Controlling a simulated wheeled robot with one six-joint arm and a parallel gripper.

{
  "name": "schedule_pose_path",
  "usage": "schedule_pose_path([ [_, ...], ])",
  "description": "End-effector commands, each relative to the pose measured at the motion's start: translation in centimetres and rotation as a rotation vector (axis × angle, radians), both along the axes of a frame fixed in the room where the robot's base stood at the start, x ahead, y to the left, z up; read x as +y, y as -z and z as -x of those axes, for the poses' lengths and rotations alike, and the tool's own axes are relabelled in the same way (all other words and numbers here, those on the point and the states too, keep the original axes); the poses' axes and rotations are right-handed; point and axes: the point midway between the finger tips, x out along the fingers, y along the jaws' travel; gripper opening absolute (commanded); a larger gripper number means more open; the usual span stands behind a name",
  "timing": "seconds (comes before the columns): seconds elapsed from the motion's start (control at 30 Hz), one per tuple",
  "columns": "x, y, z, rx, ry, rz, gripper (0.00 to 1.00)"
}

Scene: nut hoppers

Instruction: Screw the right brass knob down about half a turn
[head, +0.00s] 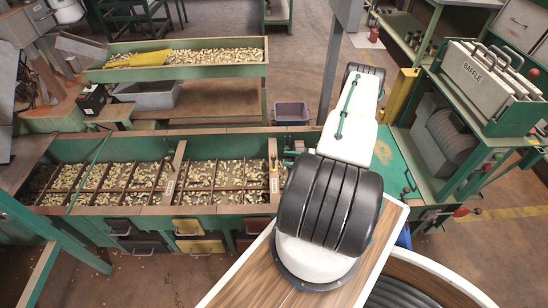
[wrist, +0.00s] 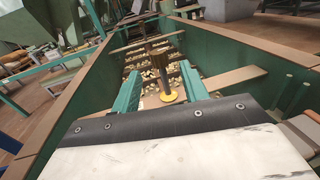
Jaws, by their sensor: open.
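In the wrist view, my gripper (wrist: 161,70) shows two green fingers standing apart. An upright dark post with a yellow round foot (wrist: 168,97) stands in line with the gap between them. A brown-gold block, which looks like the brass knob (wrist: 160,58), tops the post near the fingertips. I cannot tell whether the fingers reach around it, and I see no contact.
The long green hopper (head: 130,210) holds nuts in several compartments, with wooden cross boards; one board (wrist: 233,78) lies close to my right finger. A second nut trough (head: 190,73) stands behind. A green rack with a box marked BAFFLE (head: 478,75) is at the right.

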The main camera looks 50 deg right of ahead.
Motion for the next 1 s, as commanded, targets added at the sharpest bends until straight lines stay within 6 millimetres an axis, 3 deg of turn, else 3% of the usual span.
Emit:
schedule_pose_path([
  [0.4, 3.1, -0.1, -5.4, 0.000, -0.005, 0.001, 0.44],
  [0.77, 3.4, -0.1, -5.9, 0.000, -0.004, 0.001, 0.44],
  [0.93, 3.4, -0.1, -5.9, 0.000, -0.003, 0.001, 0.02],
  [1.0, 3.3, -0.1, -5.9, 0.000, -0.003, 0.001, 0.02],
])
